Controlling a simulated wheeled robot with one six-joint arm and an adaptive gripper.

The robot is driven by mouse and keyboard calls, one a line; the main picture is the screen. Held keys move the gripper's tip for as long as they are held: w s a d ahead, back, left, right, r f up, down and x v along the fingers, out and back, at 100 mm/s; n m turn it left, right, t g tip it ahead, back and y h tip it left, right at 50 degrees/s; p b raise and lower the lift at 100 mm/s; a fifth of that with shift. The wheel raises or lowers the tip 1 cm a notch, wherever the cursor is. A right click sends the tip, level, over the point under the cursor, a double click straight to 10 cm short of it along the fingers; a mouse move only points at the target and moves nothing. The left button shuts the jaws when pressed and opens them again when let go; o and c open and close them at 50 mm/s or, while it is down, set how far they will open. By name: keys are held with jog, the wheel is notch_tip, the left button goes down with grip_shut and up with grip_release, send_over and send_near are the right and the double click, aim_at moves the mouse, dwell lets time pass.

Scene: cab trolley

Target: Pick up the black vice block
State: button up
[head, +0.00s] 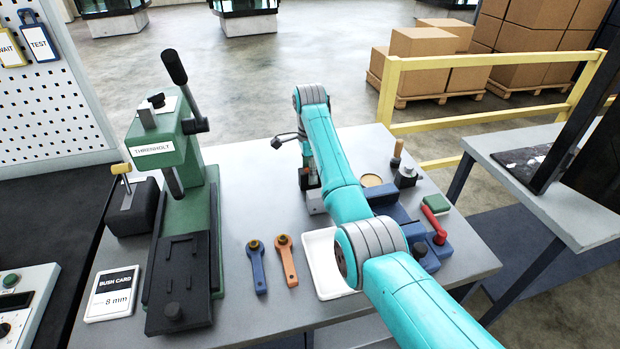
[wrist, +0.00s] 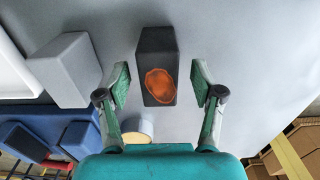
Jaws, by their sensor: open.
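The black vice block (wrist: 155,42) is in the wrist view, a dark block with an orange patch on its near face. My gripper (wrist: 161,82) is open, with one green-padded finger on each side of the block. Gaps show between both fingers and the block, so neither seems to touch it. In the head view my arm hides most of the gripper, and I cannot clearly tell the black block from the dark gripper parts there.
A light grey block (wrist: 66,68) stands left of the black one. A white tray (head: 325,265), a blue vice (head: 390,205) with a red handle (head: 428,221), two wrenches and a green press (head: 185,190) share the table. A yellow rail (head: 480,60) stands behind.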

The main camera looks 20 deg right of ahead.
jog(key=shift+f, duration=1.55)
grip_shut()
jog(key=shift+r, duration=0.1)
notch_tip(320, 180, up, 10)
jog(key=shift+f, duration=0.1)
